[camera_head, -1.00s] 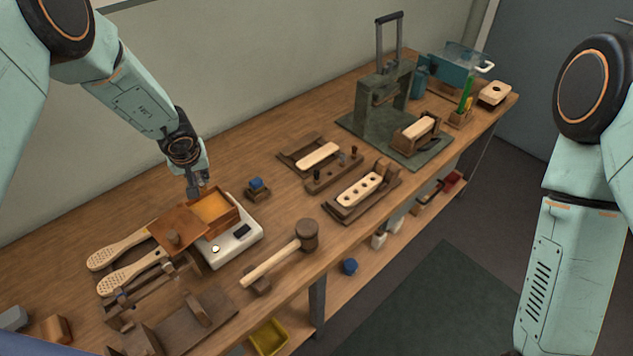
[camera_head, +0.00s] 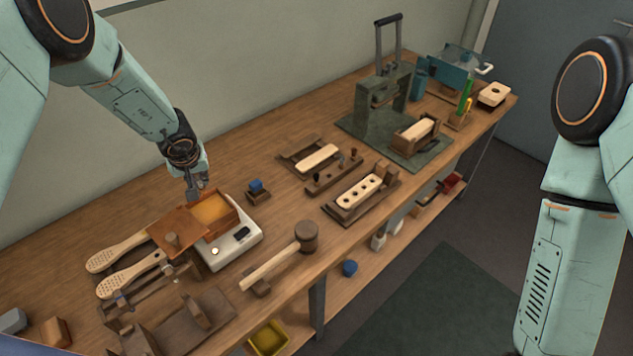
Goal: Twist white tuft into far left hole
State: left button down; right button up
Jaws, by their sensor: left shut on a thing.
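My left gripper (camera_head: 195,190) points down beside the back edge of an open wooden box (camera_head: 229,222) on a white scale. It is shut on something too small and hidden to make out. The box has an orange-yellow inside. A pale block with several dark holes (camera_head: 350,199) sits in a wooden holder (camera_head: 341,214) at mid-table. I cannot pick out a white tuft. My right arm stands at the right edge, and its gripper is out of view.
A mallet (camera_head: 306,236) lies right of the white scale (camera_head: 238,257). Two pale brush paddles (camera_head: 119,247) lie at left. Bare table lies behind the box.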

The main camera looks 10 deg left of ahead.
pick_arm(q)
jog(key=shift+w+r+b, duration=0.15)
jog(key=shift+w+b, duration=0.1)
jog(key=shift+b, duration=0.05)
